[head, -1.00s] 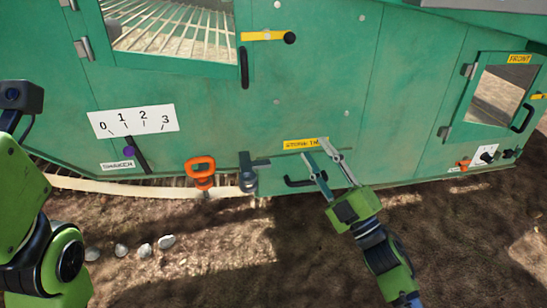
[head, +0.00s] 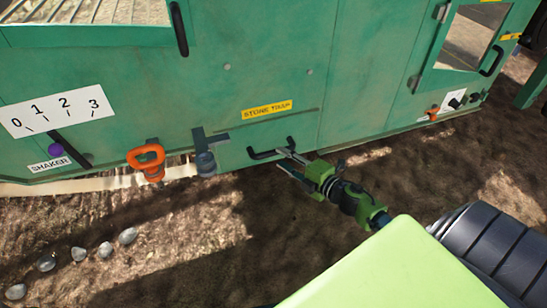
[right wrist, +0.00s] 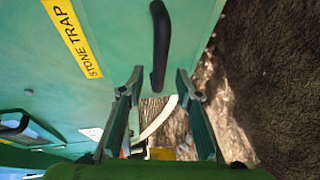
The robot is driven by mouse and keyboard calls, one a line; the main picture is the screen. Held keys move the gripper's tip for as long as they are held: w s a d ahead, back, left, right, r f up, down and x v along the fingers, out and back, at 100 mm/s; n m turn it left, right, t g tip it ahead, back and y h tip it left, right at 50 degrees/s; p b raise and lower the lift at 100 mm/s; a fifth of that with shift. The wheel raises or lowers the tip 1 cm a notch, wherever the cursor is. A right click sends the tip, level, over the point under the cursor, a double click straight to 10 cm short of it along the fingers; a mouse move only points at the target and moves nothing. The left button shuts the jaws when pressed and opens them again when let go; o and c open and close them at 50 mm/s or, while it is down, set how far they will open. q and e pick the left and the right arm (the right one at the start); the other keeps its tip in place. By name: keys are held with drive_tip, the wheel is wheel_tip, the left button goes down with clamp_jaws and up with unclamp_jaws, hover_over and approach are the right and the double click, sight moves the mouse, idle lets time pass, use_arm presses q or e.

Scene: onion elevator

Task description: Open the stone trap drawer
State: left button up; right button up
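The stone trap drawer (head: 236,152) is a green front low on the machine, under the yellow STONE TRAP label (head: 267,110). It looks flush with the machine side. Its black bar handle (head: 268,153) also shows in the right wrist view (right wrist: 160,48), ahead of the fingers and between their lines. My right gripper (head: 281,158) is at the right end of the handle. In the right wrist view its two fingers (right wrist: 158,82) are spread apart, with nothing between the tips. Whether a finger touches the handle I cannot tell. My left gripper is out of view.
An orange handle (head: 148,158) and a dark latch-like part (head: 205,155) sit left of the drawer. Further left is the shaker scale (head: 58,108) with its purple-knobbed lever (head: 56,149). Several stones (head: 79,254) lie on the bare ground. Ground before the drawer looks clear.

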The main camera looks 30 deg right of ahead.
sight(276, 154)
drive_tip(key=shift+b+x, duration=0.8)
drive_tip(key=shift+x, duration=1.75)
clamp_jaws()
